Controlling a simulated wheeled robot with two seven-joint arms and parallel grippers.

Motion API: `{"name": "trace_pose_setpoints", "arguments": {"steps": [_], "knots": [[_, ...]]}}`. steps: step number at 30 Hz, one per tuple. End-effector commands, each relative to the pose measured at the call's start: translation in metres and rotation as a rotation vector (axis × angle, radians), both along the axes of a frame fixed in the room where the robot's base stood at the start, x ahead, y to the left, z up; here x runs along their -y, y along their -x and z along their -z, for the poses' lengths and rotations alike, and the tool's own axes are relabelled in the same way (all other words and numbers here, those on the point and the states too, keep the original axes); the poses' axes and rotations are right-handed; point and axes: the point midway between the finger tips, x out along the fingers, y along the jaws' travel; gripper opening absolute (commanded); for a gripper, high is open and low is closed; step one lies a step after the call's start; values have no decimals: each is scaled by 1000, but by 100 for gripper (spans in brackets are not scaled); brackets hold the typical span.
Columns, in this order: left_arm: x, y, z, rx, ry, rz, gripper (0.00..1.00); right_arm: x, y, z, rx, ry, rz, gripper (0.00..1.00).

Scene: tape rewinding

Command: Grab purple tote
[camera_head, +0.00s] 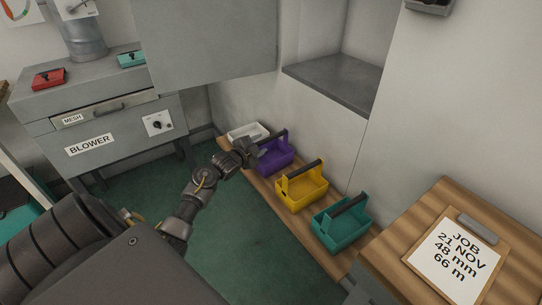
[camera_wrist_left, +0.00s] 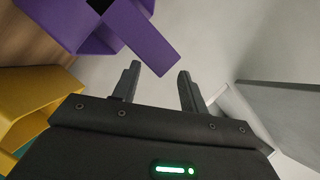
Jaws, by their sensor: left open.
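The purple tote (camera_head: 280,162) stands on a low wooden shelf against the wall in the head view, with a dark handle bar across its top. My left gripper (camera_head: 246,148) is at the tote's left end, close to the end of the handle. In the left wrist view, the purple tote (camera_wrist_left: 95,30) fills the upper left, and one purple upright reaches toward the space before the fingers. My left gripper (camera_wrist_left: 159,70) is open, with nothing held between its fingers. I cannot tell whether it touches the tote. My right gripper is not in view.
A yellow tote (camera_head: 302,190) and a teal tote (camera_head: 342,228) stand to the right on the wooden shelf (camera_head: 268,201). A white tray (camera_head: 247,131) sits behind my gripper. The blower cabinet (camera_head: 110,130) is at left, a wooden bench (camera_head: 430,205) at right. The green floor is clear.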

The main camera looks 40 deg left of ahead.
Motion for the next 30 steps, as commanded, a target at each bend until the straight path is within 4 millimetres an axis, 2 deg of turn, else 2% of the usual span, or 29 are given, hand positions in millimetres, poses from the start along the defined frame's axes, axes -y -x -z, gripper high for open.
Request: {"name": "trace_pose_setpoints", "arguments": {"steps": [3,9,18,27,30], "knots": [[1,-19,4,2,5,0,43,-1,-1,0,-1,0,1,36],[-1,-42,9,2,2,0,43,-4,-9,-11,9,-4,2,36],[-1,-45,10,1,0,1,42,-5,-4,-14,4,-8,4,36],[-1,-45,10,1,0,1,3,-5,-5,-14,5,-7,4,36],[-1,-45,10,1,0,1,0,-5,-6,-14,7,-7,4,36]]}}
